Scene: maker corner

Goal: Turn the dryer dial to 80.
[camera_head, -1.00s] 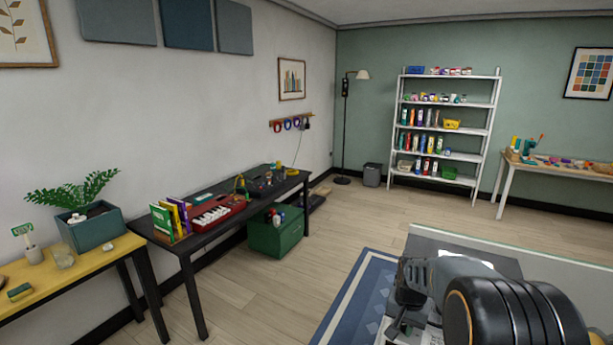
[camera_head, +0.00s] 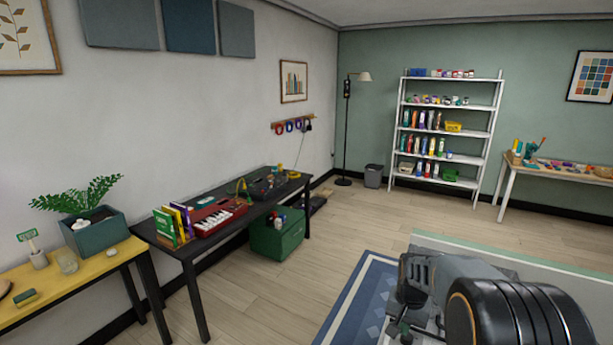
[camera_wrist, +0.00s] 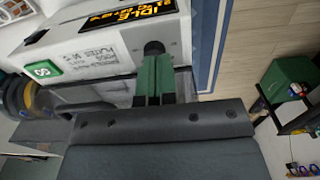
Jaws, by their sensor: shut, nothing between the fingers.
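In the wrist view, a pale machine, which appears to be the dryer (camera_wrist: 115,45), fills the upper left. The dial's setting is not readable.
Round spools (camera_wrist: 18,98) lie at the left. In the head view, a black table (camera_head: 215,236) runs along the left wall, and the wooden floor (camera_head: 270,300) is open.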

